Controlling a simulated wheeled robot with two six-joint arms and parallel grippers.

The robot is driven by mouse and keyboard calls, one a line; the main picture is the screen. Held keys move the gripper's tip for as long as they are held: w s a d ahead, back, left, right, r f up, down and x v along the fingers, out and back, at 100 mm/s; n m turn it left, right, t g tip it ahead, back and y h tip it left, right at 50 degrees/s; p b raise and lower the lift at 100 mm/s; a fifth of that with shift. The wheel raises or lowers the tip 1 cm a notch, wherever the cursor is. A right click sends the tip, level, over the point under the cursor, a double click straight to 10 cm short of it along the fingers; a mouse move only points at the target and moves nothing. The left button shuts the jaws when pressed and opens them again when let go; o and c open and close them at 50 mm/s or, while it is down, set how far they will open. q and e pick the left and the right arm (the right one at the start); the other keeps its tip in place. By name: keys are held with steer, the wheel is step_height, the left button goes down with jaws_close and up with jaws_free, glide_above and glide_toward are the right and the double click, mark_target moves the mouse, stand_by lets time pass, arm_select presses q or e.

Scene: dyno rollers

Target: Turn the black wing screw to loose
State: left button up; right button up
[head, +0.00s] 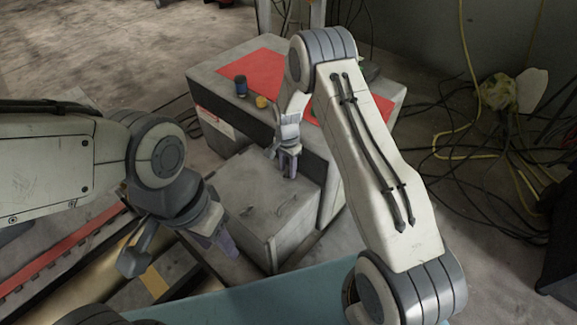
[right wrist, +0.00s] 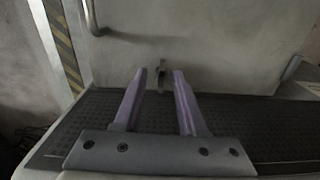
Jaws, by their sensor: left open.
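The wing screw (right wrist: 161,74), small and dark, stands out from a grey panel (right wrist: 210,45) in the right wrist view. It appears between the two purple fingertips of my right gripper (right wrist: 159,73), with a gap on each side. The fingers are apart and hold nothing; I cannot tell how far the screw lies beyond the tips. In the head view my right gripper (head: 288,165) points down by the side of the grey machine. The screw cannot be made out there. My left gripper (head: 222,243) is open and empty, lower left of the grey block.
A lower grey block (head: 247,197) stands in front. A curved handle (right wrist: 93,20) is at the panel's upper left. Cables (head: 470,165) cover the floor at right.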

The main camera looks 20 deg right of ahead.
mark_target(288, 176)
step_height(288, 176, up, 10)
steer(key=p, duration=0.3)
steer(key=shift+s+p, duration=0.15)
steer(key=shift+p, duration=0.15)
steer(key=s+a+r+n, duration=0.8)
steer(key=s+a+r, duration=0.25)
steer(key=r, duration=0.25)
steer(key=s+r+n+y+p, duration=0.1)
steer(key=s+r+n, duration=0.4)
steer(key=s, duration=0.6)
steer(key=s+r+n+p, duration=0.1)
steer(key=s+r+n, duration=0.2)
steer(key=s+n, duration=0.55)
step_height(288, 176, up, 34)
steer(key=s+m+p, duration=0.2)
steer(key=p, duration=3.1)
steer(key=shift+s+a+m, duration=0.2)
steer(key=shift+m, duration=0.15)
